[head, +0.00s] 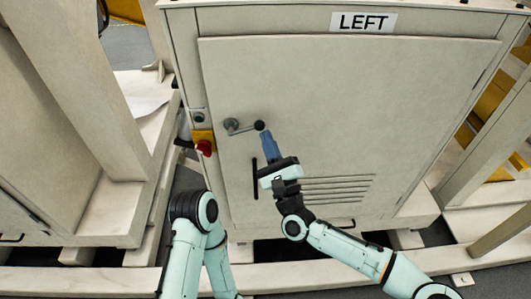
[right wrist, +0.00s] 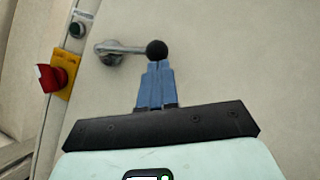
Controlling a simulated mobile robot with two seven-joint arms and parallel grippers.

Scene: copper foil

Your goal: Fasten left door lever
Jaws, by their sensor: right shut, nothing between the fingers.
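The left door (head: 330,100) is a pale cabinet door under a "LEFT" sign (head: 363,22); it looks closed. Its lever (head: 243,129) is a metal arm ending in a black ball knob, pointing right from its round hub; it also shows in the right wrist view (right wrist: 130,49). My right gripper (head: 264,136) is shut with nothing between its blue fingers. In the right wrist view its fingertips (right wrist: 160,66) are right at the underside of the knob; I cannot tell whether they touch it. My left arm shows at the bottom, but its gripper is not visible.
A black vertical handle (head: 254,178) and vent slats (head: 325,188) are lower on the door. Pale posts stand at both sides.

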